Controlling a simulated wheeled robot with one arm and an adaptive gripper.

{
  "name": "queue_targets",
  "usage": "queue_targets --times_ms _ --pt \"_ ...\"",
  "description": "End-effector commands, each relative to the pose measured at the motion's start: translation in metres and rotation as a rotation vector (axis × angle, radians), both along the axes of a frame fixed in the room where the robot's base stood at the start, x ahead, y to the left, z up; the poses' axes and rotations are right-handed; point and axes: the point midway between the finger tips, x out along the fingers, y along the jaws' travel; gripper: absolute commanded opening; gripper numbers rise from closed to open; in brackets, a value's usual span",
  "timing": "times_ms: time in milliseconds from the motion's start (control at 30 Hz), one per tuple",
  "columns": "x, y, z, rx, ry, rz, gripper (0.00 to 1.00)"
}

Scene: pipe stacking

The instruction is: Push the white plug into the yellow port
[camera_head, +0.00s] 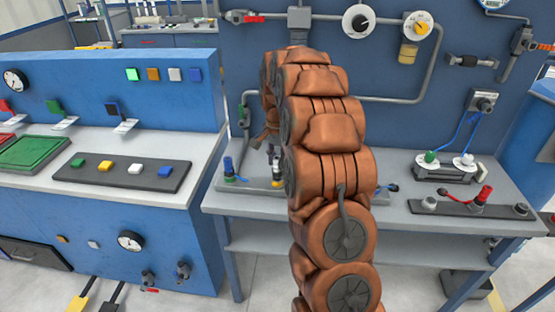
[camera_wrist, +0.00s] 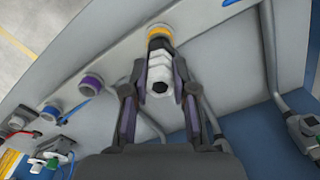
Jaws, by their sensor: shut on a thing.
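In the wrist view my gripper (camera_wrist: 160,66) has its two fingers on either side of the white plug (camera_wrist: 161,74), shut on it. The plug has a white body and a dark end facing the camera. The yellow port (camera_wrist: 159,31) is a yellow ring at the top of the wrist view, directly beyond the plug and in line with it. The plug's far end meets or overlaps the ring in the picture; I cannot tell how deep it sits.
Along the same grey panel are a purple-ringed port (camera_wrist: 92,83) and a blue-ringed port (camera_wrist: 51,112). Pipes run to the right in the wrist view.

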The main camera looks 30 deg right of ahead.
Motion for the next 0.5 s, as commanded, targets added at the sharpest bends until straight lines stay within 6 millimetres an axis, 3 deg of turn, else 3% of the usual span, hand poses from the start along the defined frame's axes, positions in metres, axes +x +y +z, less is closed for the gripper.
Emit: queue_targets --times_ms 500 --pt "-0.0002 0.0 -0.0113 0.001 0.001 0.0 0.0"
